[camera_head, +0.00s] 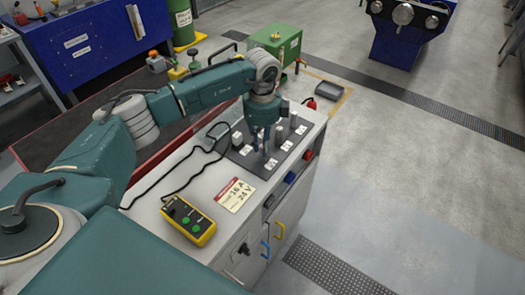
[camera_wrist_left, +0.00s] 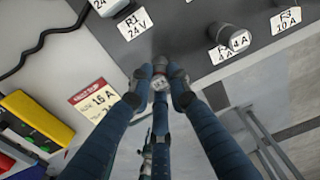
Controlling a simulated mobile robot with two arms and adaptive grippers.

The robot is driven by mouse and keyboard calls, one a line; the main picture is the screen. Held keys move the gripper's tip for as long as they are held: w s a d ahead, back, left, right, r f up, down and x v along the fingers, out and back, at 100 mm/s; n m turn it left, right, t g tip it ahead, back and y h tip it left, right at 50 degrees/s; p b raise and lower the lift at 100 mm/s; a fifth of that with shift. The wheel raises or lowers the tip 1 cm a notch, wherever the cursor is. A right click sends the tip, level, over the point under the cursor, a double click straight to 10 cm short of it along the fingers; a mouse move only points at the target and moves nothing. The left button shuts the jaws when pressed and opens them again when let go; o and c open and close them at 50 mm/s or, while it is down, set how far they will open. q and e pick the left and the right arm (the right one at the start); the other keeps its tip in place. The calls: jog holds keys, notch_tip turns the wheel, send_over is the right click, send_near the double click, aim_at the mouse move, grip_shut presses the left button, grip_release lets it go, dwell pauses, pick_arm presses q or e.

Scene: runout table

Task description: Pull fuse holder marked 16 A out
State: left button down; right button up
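A dark fuse panel (camera_head: 246,161) on the grey-white cabinet carries several upright fuse holders with white labels. My left gripper (camera_head: 262,146) points down over the panel's near part. In the left wrist view its fingertips (camera_wrist_left: 160,88) stand close around a small fuse holder (camera_wrist_left: 160,64), one on either side and a third finger below. The label on this holder is too small to read surely, and I cannot tell whether the fingers press on it. Another holder, marked 4 A (camera_wrist_left: 226,35), stands to the right, apart from the fingers. My right gripper is not in view.
A card reading 16 A 24 V (camera_head: 235,194) lies on the cabinet top. A yellow box with green buttons (camera_head: 188,220) lies at the near left, with a black cable behind it. A green box (camera_head: 275,43) stands beyond.

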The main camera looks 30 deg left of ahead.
pick_arm(q)
jog(key=shift+r, duration=0.15)
jog(key=shift+r+p, duration=1.05)
jog(key=shift+r, duration=0.3)
jog(key=shift+r+p, duration=1)
jog(key=shift+r, duration=0.5)
